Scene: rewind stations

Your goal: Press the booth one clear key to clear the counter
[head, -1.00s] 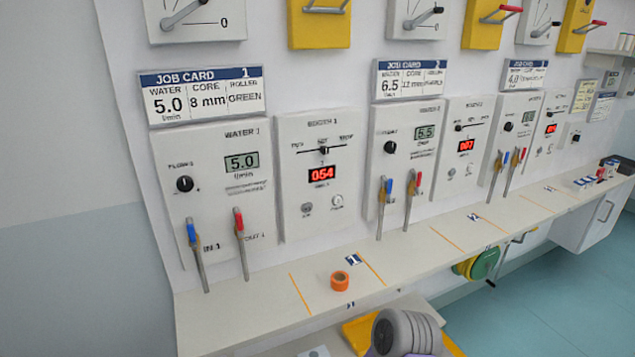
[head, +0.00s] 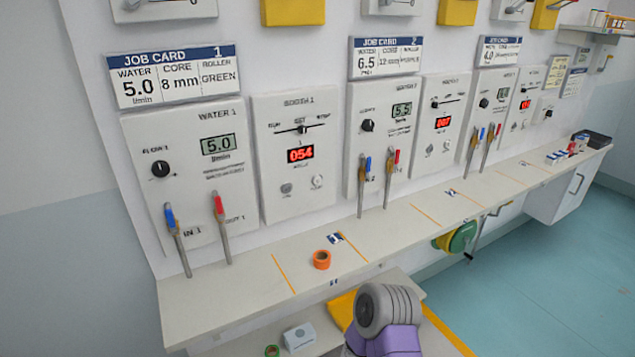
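The booth 1 panel (head: 279,216) is a white plate on the wall between the water 1 and water 2 panels. Its red counter display (head: 301,154) reads 054. Below the display are two small round keys, a grey one (head: 287,188) on the left and a paler one (head: 317,181) on the right. Their labels are too small to read, so I cannot tell which is the clear key. Nothing touches either key. A grey and purple part of my arm shows at the bottom, below the shelf edge. Neither gripper is in view.
A shelf (head: 225,285) runs below the panels. An orange roll (head: 321,260) lies on it in front of booth 1. Red-handled (head: 219,203) and blue-handled levers stand left of the booth panel.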

